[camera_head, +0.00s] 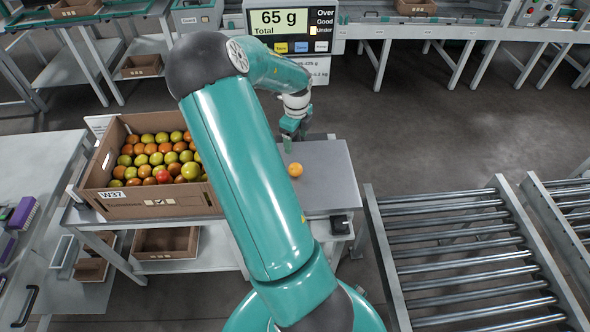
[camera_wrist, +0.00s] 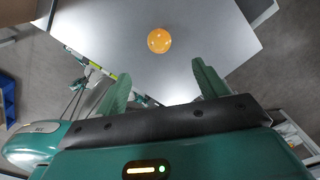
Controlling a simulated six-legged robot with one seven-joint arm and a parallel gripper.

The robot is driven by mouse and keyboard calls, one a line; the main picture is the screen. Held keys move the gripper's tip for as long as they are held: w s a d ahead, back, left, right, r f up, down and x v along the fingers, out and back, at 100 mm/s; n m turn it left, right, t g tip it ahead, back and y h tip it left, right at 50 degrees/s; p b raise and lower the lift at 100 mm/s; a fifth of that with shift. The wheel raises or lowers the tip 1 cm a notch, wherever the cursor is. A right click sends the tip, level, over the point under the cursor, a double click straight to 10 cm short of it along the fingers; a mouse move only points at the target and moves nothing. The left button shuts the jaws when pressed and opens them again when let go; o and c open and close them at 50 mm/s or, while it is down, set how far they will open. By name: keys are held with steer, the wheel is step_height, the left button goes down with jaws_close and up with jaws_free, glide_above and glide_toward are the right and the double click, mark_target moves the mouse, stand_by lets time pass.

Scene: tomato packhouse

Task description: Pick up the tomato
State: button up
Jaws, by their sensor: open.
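An orange tomato (camera_head: 295,169) sits alone on the grey metal plate (camera_head: 328,186) of the weighing stand. In the wrist view the tomato (camera_wrist: 159,40) lies on the plate (camera_wrist: 205,60), beyond my fingertips and roughly in line with the gap between them. My gripper (camera_head: 288,143) is just behind the tomato in the head view, apart from it. In the wrist view my gripper (camera_wrist: 160,80) has its two green fingers spread wide with nothing between them.
A cardboard box (camera_head: 160,202) full of red, orange and green tomatoes stands left of the plate. A display (camera_head: 290,25) at the back reads 65 g. A roller conveyor (camera_head: 450,240) stands to the right. A small black device (camera_head: 340,224) sits at the plate's front corner.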

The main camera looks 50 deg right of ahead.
glide_above(296, 165)
step_height(296, 165, down, 8)
steer(key=shift+f, duration=0.1)
step_height(296, 165, down, 6)
steer(key=shift+a+r, duration=0.1)
steer(key=c, duration=0.8)
